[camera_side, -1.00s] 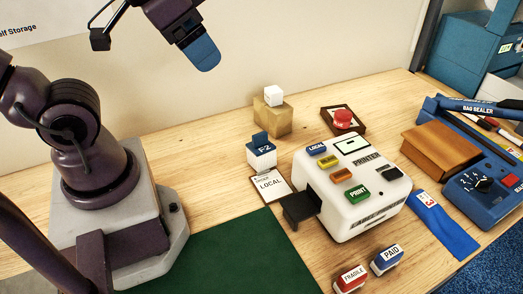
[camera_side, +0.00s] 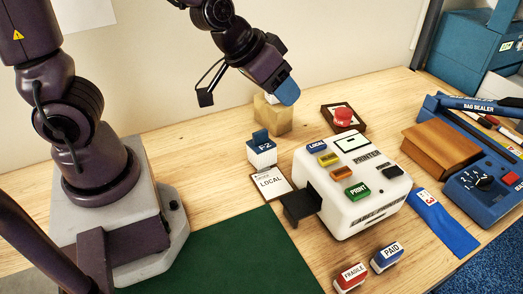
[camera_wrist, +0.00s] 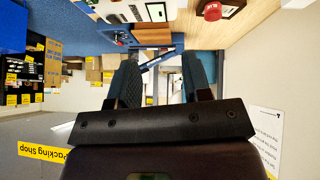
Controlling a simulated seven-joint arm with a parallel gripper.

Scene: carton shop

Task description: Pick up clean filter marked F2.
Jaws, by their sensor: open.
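The clean filter marked F2 (camera_side: 262,157) stands upright on the table, a white ribbed block with a blue top and a blue tab. It is left of the printer and behind the LOCAL card. My gripper (camera_side: 285,94) is in the air behind and above it, a little to the right in the side view, in front of the wooden block. In the wrist view my gripper (camera_wrist: 161,72) has its two blue fingers apart with nothing held between them. I cannot make out the filter in the wrist view.
A wooden block (camera_side: 272,118) with a white piece stands behind the filter. The printer (camera_side: 350,195) and LOCAL card (camera_side: 270,183) are close by. A red button (camera_side: 343,116), bag sealer (camera_side: 480,195) and stamps (camera_side: 386,258) are to the right. Bare table lies left of the filter.

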